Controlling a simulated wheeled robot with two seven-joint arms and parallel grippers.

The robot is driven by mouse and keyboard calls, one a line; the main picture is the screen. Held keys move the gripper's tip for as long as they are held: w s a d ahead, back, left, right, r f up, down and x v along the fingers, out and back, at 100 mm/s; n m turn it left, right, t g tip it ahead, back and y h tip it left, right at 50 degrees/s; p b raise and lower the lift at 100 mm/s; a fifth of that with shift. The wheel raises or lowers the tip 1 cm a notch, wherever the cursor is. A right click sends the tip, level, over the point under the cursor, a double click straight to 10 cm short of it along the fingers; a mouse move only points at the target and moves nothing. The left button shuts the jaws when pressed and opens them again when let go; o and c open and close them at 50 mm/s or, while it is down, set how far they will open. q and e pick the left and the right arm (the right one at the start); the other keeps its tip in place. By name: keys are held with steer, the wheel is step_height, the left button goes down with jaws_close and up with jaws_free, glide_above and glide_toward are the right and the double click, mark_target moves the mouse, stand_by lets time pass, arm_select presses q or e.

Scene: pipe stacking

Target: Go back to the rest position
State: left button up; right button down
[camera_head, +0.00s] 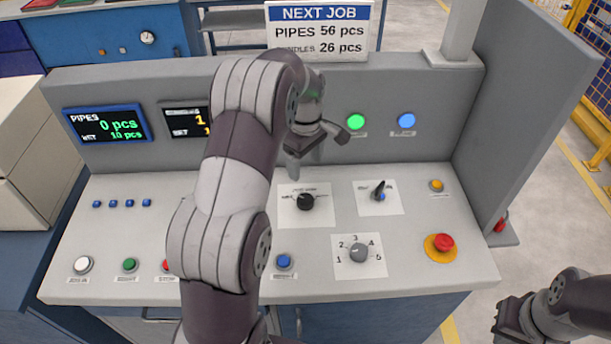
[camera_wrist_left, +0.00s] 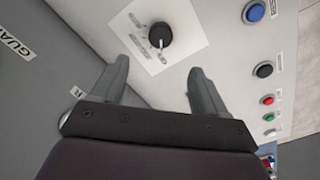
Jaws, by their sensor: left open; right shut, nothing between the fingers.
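My left arm reaches up from the bottom across the middle of the control panel (camera_head: 120,225) in the head view. My left gripper (camera_head: 320,150) hangs near the upright back wall of the panel, above and behind a black rotary knob (camera_head: 305,201). In the left wrist view my left gripper (camera_wrist_left: 160,85) has its two fingers spread apart with nothing between them. The black knob (camera_wrist_left: 160,35) lies beyond the fingertips there. My right gripper (camera_head: 508,322) is at the bottom right of the head view, beside the panel and empty; its fingertips are hard to make out.
The panel carries a lever switch (camera_head: 379,191), a numbered dial (camera_head: 359,253), a red emergency button (camera_head: 443,243) and several push buttons. A grey side wall (camera_head: 530,110) bounds it on the right. Open floor (camera_head: 560,215) lies beyond.

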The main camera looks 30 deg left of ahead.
stand_by(0.5)
arm_select(q)
steer(key=s+d+m, duration=0.6)
steer(key=s+m, duration=0.1)
steer(key=s, duration=0.3)
steer(key=s+d+m+t, duration=0.1)
steer(key=s+d+m, duration=0.5)
steer(key=s+m, duration=0.2)
steer(key=shift+s+r+m, duration=0.3)
steer(key=shift+s+r, duration=0.1)
steer(key=shift+s, duration=0.55)
